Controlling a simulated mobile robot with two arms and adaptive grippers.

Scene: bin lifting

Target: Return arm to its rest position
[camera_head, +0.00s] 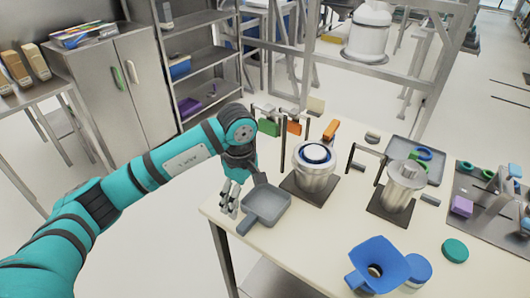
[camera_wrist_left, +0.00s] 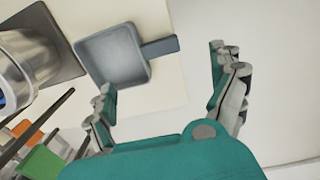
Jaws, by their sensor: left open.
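My left arm is teal and reaches in from the left in the head view. My left gripper (camera_head: 230,198) points down at the table's left edge, beside a grey scoop-like pan (camera_head: 268,204). The fingers are apart with nothing between them. In the left wrist view the two fingers of the left gripper (camera_wrist_left: 165,90) are spread wide. The grey pan (camera_wrist_left: 112,55) lies on the table beyond them, its handle pointing right between the fingertips. I cannot tell from these views whether a finger touches the pan. My right gripper is not in view.
The table (camera_head: 300,255) holds a metal container with a blue ring (camera_head: 316,165), another metal container (camera_head: 400,188), a blue funnel (camera_head: 378,265), a green lid (camera_head: 455,250) and a grey tray (camera_head: 415,155). A cabinet (camera_head: 110,85) and shelves (camera_head: 200,60) stand behind. Floor left of the table is clear.

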